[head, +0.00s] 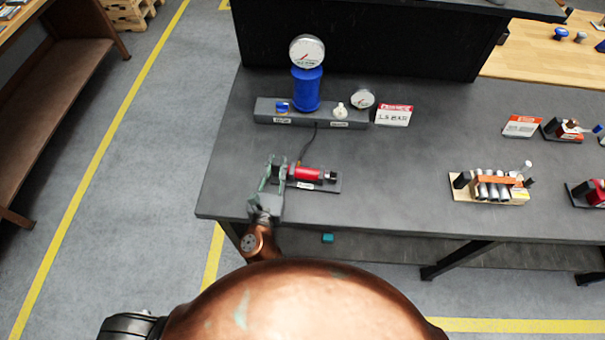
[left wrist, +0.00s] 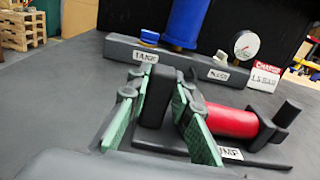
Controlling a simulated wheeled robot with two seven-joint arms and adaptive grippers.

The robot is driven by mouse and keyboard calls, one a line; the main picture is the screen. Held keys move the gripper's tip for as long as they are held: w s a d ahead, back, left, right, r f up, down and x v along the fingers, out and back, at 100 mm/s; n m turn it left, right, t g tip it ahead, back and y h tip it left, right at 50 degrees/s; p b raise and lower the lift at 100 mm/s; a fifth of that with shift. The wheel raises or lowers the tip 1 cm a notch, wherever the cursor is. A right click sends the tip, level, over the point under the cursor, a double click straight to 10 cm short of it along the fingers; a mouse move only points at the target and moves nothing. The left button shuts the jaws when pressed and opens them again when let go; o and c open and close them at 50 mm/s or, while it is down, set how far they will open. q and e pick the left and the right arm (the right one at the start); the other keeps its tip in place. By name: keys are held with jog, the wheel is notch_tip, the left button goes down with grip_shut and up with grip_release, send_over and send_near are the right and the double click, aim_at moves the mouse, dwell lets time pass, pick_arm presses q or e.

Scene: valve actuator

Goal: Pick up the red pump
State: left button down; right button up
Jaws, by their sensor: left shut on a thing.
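The red pump (head: 305,173) lies on its side on a dark base plate at the front left of the grey table. In the left wrist view its red barrel (left wrist: 230,121) runs to the right, above a label reading PUMP. A black upright block (left wrist: 157,98) stands at the pump's left end. My left gripper (head: 275,172) is at this end, and its green-padded fingers (left wrist: 160,105) are on either side of the black block, shut on it. The pump still appears to sit on its base. My right gripper is not in view.
Behind the pump stands a grey block (head: 349,121) with a blue cylinder (head: 306,90), gauges and a white knob. A dark hose runs from it towards the pump. A sign (head: 394,115) stands beside it. A rack of metal cylinders (head: 490,186) is farther right, with clear table between.

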pick_arm(q)
jog(key=shift+r, duration=0.15)
dwell(0.3)
notch_tip(320, 180, up, 9)
jog(key=shift+f, duration=4.2)
jog(key=shift+f, duration=0.75)
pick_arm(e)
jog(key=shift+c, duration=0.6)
